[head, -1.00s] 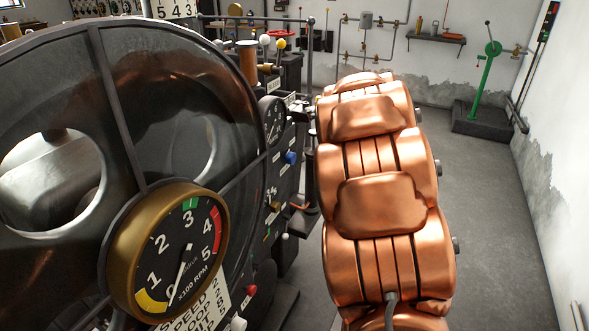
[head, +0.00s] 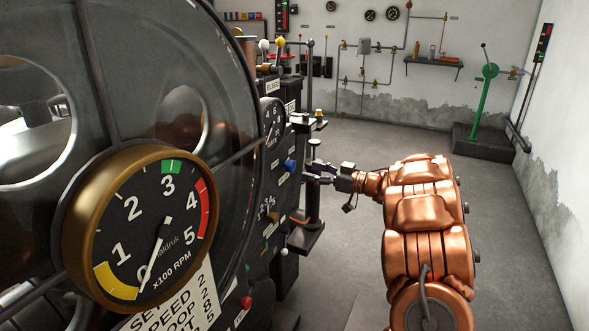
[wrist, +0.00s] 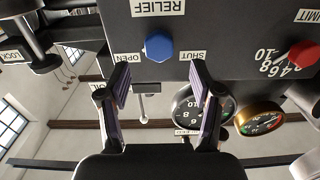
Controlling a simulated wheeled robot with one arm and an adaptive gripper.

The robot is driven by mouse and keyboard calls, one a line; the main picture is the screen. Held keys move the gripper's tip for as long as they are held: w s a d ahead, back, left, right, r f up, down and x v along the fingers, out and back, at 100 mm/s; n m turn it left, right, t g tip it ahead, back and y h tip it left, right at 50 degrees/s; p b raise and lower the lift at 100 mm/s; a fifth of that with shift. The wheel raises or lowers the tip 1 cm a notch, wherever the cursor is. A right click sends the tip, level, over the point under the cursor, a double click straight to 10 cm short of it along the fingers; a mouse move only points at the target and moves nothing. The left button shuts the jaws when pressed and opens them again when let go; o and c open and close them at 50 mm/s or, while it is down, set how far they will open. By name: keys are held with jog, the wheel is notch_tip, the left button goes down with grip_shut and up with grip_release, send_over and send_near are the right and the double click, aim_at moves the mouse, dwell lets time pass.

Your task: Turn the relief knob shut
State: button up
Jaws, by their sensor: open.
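The relief knob is a blue faceted knob on the dark panel, seen in the head view (head: 290,165) and the wrist view (wrist: 159,46). In the wrist view the RELIEF label is above it, with OPEN at its left and SHUT at its right, all upside down. My gripper (head: 316,173) is close to the panel, right of the knob in the head view. In the wrist view my gripper (wrist: 159,78) is open and empty, with the knob seen beyond and between its fingertips. I cannot see any contact. The knob's pointer, if any, cannot be made out.
A red knob (wrist: 303,55) by a LIMIT label sits on the panel at the right in the wrist view. A large brass-rimmed RPM gauge (head: 140,225) stands at left in the head view. The floor (head: 350,235) beside the panel is clear.

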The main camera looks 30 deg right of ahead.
aim_at(294, 168)
jog(key=x, duration=0.6)
jog(key=shift+w+a+b, duration=0.1)
jog(key=shift+w+b, duration=0.05)
jog(key=shift+b, duration=0.15)
jog(key=c, duration=1.1)
